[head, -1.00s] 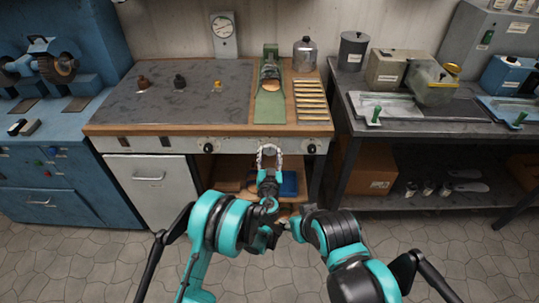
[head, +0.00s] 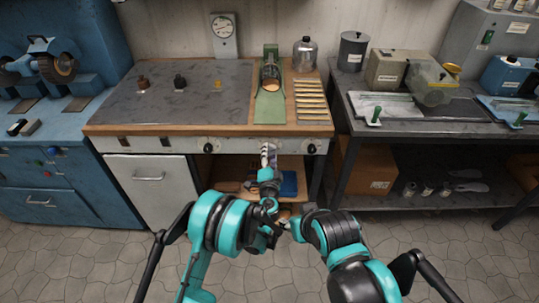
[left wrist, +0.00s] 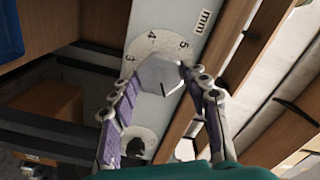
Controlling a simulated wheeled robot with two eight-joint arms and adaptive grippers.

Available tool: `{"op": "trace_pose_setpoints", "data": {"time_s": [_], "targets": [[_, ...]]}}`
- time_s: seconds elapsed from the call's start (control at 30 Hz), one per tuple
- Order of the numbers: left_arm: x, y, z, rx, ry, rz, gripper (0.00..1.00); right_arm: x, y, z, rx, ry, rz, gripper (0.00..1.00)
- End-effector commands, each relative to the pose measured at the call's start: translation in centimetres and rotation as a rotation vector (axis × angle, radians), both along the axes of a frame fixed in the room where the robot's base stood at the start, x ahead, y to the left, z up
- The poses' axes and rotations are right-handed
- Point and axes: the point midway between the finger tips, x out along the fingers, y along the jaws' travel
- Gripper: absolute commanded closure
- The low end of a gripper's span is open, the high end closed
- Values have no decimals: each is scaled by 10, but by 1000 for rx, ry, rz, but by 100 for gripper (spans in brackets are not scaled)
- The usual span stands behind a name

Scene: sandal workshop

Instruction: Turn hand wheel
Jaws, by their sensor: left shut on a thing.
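The hand wheel (left wrist: 160,74) is a light grey, many-sided knob with a short dark line, in the left wrist view. It sits before a pale round dial (left wrist: 138,50) marked 3, 4 and 5. My left gripper (head: 267,149) reaches up to the bench's front panel in the head view. In the left wrist view its two jointed fingers are shut on the hand wheel, one on each side. The gripper hides the wheel in the head view. My right arm (head: 333,232) is folded low in the middle; its fingers cannot be made out.
The bench panel (head: 178,146) has a black knob (head: 208,148) to the left of my left gripper and another (head: 311,149) to the right. A wooden shelf lies below. A green fixture (head: 270,108) stands on the bench. A dark table (head: 345,143) is at right.

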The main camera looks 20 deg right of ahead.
Motion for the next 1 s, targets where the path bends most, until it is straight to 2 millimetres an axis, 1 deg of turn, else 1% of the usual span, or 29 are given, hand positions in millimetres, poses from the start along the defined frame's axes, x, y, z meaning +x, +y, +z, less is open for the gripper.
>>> {"op": "trace_pose_setpoints", "data": {"time_s": [1.0], "targets": [[1,0,1,928,-267,0,83,0,0,0,0,0,0,55]]}}
